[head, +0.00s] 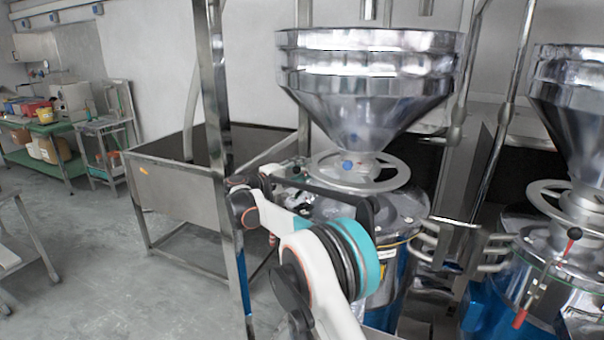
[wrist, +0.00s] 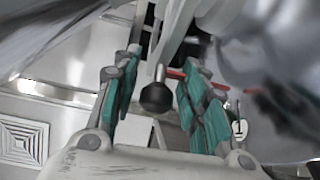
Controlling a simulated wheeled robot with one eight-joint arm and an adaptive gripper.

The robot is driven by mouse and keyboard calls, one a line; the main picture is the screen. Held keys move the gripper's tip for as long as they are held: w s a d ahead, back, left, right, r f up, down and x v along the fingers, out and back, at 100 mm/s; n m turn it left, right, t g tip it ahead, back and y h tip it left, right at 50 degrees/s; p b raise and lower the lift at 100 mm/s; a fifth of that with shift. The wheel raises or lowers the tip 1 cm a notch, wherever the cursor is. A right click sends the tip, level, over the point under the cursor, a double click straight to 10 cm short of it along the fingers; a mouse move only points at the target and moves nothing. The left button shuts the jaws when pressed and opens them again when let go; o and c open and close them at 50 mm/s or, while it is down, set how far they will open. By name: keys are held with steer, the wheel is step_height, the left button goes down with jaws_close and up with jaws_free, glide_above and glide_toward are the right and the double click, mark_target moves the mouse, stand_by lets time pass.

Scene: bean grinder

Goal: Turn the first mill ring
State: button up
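The first mill's ring (head: 401,176) is a grey spoked wheel under the shiny steel hopper (head: 365,100), in the middle of the head view. My gripper (wrist: 160,88) is open in the wrist view, with teal pads on both fingers. A black ball knob (wrist: 156,98) on a short metal stem shows between the fingers, with space on both sides; contact is not visible. Pale curved parts (wrist: 178,28) lie beyond it. In the head view my arm covers the mill's left side, and the fingertips are not clear.
A second mill's ring (head: 545,197) and red-ended lever (head: 520,318) stand at the right. A red rod (wrist: 175,73) passes near my right finger in the wrist view. A steel post (head: 222,150) and steel basin (head: 180,190) are at the left. Open floor (head: 90,270) lies further left.

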steer(key=shift+w+d, duration=0.15)
steer(key=shift+d, duration=0.05)
jaws_close()
stand_by(0.4)
